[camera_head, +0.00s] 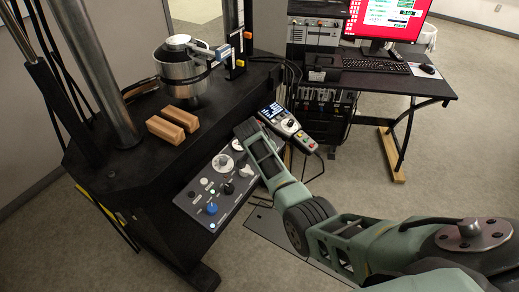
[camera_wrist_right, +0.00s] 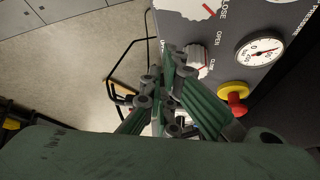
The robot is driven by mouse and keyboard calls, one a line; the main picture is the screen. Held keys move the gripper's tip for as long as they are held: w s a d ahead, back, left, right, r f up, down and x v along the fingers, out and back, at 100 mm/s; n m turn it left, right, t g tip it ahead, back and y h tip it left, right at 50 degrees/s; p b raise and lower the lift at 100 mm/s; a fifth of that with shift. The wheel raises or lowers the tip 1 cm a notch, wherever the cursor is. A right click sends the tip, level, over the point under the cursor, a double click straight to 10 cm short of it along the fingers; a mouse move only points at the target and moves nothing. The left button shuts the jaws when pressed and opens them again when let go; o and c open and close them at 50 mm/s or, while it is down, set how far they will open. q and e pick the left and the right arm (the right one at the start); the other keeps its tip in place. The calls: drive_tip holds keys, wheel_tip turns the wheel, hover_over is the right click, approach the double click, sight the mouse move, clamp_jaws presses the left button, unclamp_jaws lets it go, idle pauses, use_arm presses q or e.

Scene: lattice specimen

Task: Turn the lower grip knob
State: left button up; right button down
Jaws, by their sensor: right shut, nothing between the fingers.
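The control panel (camera_head: 200,194) on the front of the machine carries several knobs and dials. In the right wrist view, a pale knob (camera_wrist_right: 197,60) with red marks sits by OPEN and CLOSE lettering; I cannot read which grip it belongs to. A larger white dial (camera_wrist_right: 196,7) is partly cut off at the top edge. My right gripper (camera_wrist_right: 172,52) is shut and empty, its fingertips just beside the pale knob and overlapping its left edge; I cannot tell whether they touch. In the head view my right gripper (camera_head: 247,130) reaches over the panel's upper right end, hiding part of it. My left gripper is out of view.
A pressure gauge (camera_wrist_right: 260,50) and a red button on a yellow base (camera_wrist_right: 234,97) are near the knob. A handheld controller (camera_head: 288,127) is beside the right gripper. Two wooden blocks (camera_head: 172,124) lie on the machine top. A computer desk (camera_head: 400,83) stands behind.

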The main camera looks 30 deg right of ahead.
drive_tip(key=v, duration=0.8)
drive_tip(key=shift+s+r+b, duration=0.35)
drive_tip(key=shift+s+b, duration=0.05)
drive_tip(key=shift+b, duration=0.05)
drive_tip(key=shift+d, duration=0.1)
idle(0.3)
drive_tip(key=s+a+f+n+y, duration=0.15)
drive_tip(key=s+f+n, duration=0.35)
drive_tip(key=f, duration=0.6)
drive_tip(key=s+a+f+n+b, duration=0.1)
drive_tip(key=s+a+f+n, duration=0.1)
drive_tip(key=s+f, duration=0.7)
drive_tip(key=s+a+f+n+y, duration=0.15)
drive_tip(key=s+f+n, duration=0.3)
drive_tip(key=f, duration=0.95)
drive_tip(key=s+a+f+n, duration=0.1)
drive_tip(key=s+f, duration=0.4)
drive_tip(key=s, duration=0.7)
drive_tip(key=s+a+f+n+g+y, duration=0.1)
drive_tip(key=s+f+n, duration=0.2)
drive_tip(key=s, duration=0.9)
drive_tip(key=s+a+f+n+g+b, duration=0.1)
drive_tip(key=s+f+n, duration=0.1)
drive_tip(key=s+f, duration=0.5)
drive_tip(key=s, duration=0.5)
drive_tip(key=shift+y, duration=0.3)
